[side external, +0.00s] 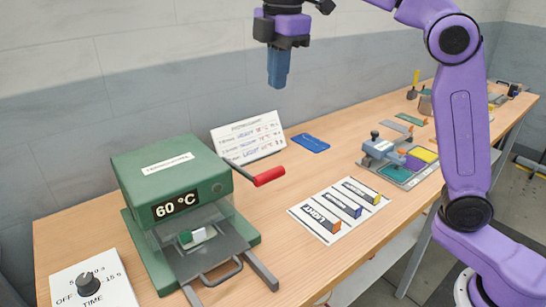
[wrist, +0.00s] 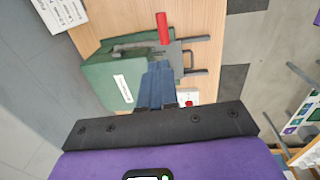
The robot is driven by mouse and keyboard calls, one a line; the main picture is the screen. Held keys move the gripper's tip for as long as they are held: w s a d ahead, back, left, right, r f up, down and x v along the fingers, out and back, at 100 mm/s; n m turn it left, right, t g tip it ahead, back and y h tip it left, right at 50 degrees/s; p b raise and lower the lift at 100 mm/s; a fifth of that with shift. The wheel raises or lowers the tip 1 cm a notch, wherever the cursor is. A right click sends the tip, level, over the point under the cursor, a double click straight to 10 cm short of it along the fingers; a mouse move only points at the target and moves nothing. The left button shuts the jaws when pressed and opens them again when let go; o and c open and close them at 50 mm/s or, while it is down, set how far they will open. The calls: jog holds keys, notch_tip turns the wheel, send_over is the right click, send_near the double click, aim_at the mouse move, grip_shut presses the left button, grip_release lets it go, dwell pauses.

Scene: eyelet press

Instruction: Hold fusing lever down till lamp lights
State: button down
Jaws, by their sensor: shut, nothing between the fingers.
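The green press (side external: 165,165) stands at the left of the bench, its display (side external: 176,204) reading 60 °C. It also shows in the wrist view (wrist: 112,85). The fusing lever's red handle (side external: 269,176) sticks out from the press's right side; it also shows in the wrist view (wrist: 162,28). My gripper (side external: 277,84) is shut and empty, well above the bench and apart from the lever. Its fingers also show in the wrist view (wrist: 158,82). A small red spot (wrist: 189,103) on a white surface shows beside the fingers; I cannot tell if it is the lamp.
A white and green block (side external: 197,237) sits on the press's front tray. A TIME dial (side external: 87,283) is at front left. A sign (side external: 247,138) stands behind the lever. A card with several labelled bars (side external: 318,219) and a blue device (side external: 385,150) lie to the right.

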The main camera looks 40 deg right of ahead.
send_over(274, 173)
jog(key=shift+f, duration=2.55)
jog(key=f, duration=1.3)
jog(key=shift+w+f, duration=0.25)
jog(key=shift+s+d+f, duration=0.1)
jog(key=shift+s+f, duration=0.05)
jog(key=shift+f, duration=0.45)
jog(key=shift+s+f, duration=0.15)
jog(key=shift+f, duration=0.45)
notch_tip(274, 173, up, 15)
jog(key=s, duration=0.2)
jog(key=s+d+f+m, duration=0.1)
jog(key=s+d+f, duration=0.2)
jog(key=s, duration=0.6)
jog(key=s+d+f+m, duration=0.2)
jog(key=s+d+f, duration=0.2)
jog(key=s+f, duration=0.4)
jog(key=s+d+f+m+g, duration=0.1)
jog(key=s+d+f, duration=0.3)
jog(key=s, duration=0.6)
notch_tip(274, 173, down, 2)
jog(key=shift+s+f+m, duration=0.25)
jog(key=shift+s+m, duration=0.15)
jog(key=shift+m, duration=0.3)
